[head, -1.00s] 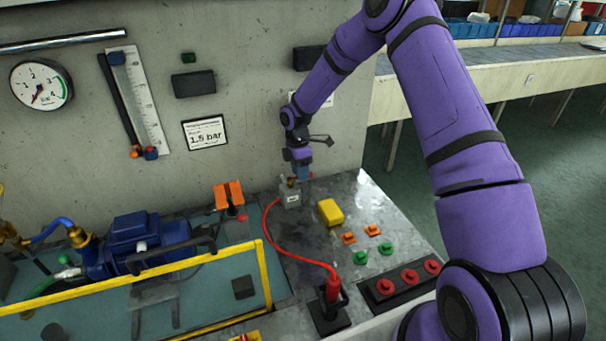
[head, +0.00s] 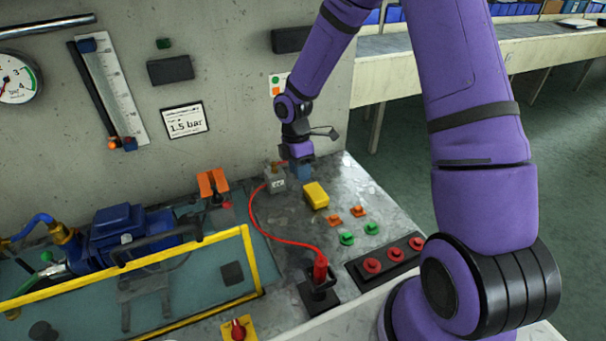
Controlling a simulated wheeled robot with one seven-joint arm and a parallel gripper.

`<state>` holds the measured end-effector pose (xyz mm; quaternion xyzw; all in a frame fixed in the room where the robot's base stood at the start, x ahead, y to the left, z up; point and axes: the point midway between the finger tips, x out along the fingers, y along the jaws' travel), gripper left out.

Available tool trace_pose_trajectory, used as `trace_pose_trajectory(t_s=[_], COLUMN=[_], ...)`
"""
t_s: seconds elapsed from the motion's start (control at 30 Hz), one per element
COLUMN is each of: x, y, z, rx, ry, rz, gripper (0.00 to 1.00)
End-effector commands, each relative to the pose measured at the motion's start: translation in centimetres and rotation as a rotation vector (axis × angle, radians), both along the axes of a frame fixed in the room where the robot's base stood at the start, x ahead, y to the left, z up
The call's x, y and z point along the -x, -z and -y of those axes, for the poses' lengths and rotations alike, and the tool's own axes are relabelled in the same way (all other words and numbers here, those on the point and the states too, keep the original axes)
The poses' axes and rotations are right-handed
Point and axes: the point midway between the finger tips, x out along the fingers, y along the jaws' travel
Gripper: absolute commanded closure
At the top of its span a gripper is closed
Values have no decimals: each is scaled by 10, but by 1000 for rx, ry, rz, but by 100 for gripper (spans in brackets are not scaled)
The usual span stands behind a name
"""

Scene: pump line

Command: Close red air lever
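A small grey valve block (head: 277,183) with a pale label stands on the metal bench top near the wall. A brassy fitting and a small red piece, perhaps the air lever (head: 281,163), show on top of it, partly hidden by my gripper. A red hose (head: 262,232) runs from the block to a red-handled tool (head: 320,269) in a black holder. My gripper (head: 301,172) points down at the right side of the block, close to it. Its fingers are too small and hidden to tell whether they are open or touch the lever.
A yellow box (head: 316,195) sits just right of the block. Orange and green knobs (head: 347,239) and a black strip with red buttons (head: 372,266) lie nearer. An orange clip-like part (head: 213,184) and blue pump (head: 127,229) are left. The concrete wall is close behind.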

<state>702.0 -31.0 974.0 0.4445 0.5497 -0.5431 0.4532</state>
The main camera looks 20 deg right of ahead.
Motion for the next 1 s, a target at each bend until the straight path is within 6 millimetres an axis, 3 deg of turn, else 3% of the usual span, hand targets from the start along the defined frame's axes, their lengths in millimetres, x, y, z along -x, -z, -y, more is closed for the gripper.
trace_pose_trajectory(t_s=[0.2, 0.67, 0.83, 1.0], x=[21, 24, 26, 34], y=[-2, -5, -30, -77], z=[-1, -1, 4, 14], rx=[0, 4, 40, 99], ry=[-1, 5, 71, 210], rz=[1, 4, 35, 99], gripper=[64, 64, 64, 64])
